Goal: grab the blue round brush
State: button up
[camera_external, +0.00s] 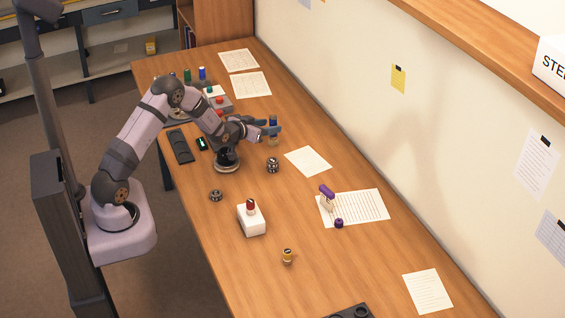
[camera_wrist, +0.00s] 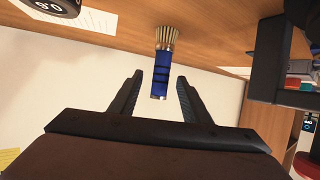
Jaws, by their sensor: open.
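The blue round brush (camera_wrist: 162,72) shows in the wrist view, with a blue handle, a metal band and pale bristles. Its handle end lies between and just beyond the tips of my open gripper (camera_wrist: 159,80). A gap shows on both sides of the handle, and the fingers do not appear to touch it. In the external view the brush (camera_external: 273,125) stands on the table near the wall, right beside my gripper (camera_external: 276,130), which partly hides it.
Paper sheets (camera_external: 308,161) lie to the right. The table's front right is mostly clear.

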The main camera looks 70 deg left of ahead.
jog(key=shift+p+x, duration=0.45)
jog(key=shift+x, duration=1.35)
jog(key=shift+a, duration=0.1)
grip_shut()
